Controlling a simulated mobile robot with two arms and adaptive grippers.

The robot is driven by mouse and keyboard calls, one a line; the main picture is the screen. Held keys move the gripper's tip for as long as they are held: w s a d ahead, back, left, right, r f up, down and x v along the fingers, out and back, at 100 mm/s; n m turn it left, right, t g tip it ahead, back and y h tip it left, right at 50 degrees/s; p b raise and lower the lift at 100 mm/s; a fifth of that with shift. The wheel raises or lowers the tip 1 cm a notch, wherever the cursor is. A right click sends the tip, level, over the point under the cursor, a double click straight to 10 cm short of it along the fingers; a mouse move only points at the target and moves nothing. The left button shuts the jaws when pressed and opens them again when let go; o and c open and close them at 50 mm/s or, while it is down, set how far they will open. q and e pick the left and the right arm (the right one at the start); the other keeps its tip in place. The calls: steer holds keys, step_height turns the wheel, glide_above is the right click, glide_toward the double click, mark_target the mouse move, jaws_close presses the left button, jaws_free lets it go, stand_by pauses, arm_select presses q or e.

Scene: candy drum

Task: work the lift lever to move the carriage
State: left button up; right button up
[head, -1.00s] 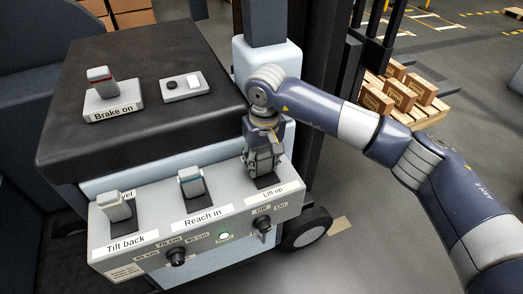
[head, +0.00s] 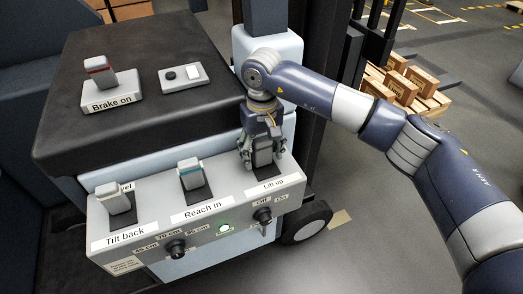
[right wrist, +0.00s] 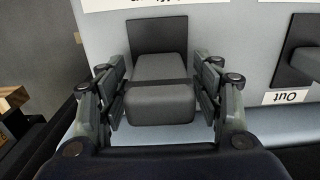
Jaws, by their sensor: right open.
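The lift lever (head: 264,153) is a dark grey handle at the right end of the control panel, above the label "Lift up" (head: 272,185). My right gripper (head: 261,150) is open, with one finger on each side of the lever. In the right wrist view, the lever (right wrist: 160,103) stands between the spread fingers of the gripper (right wrist: 160,80), with a narrow gap at each side. The carriage cannot be made out clearly; part of the dark mast (head: 352,55) shows behind my arm. My left gripper is not in view.
A brake lever (head: 100,78) stands on the black top. A pallet (head: 432,105) with boxes lies behind my right arm.

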steer(key=shift+r, duration=0.25)
step_height(320, 180, up, 12)
steer(key=shift+f, duration=0.2)
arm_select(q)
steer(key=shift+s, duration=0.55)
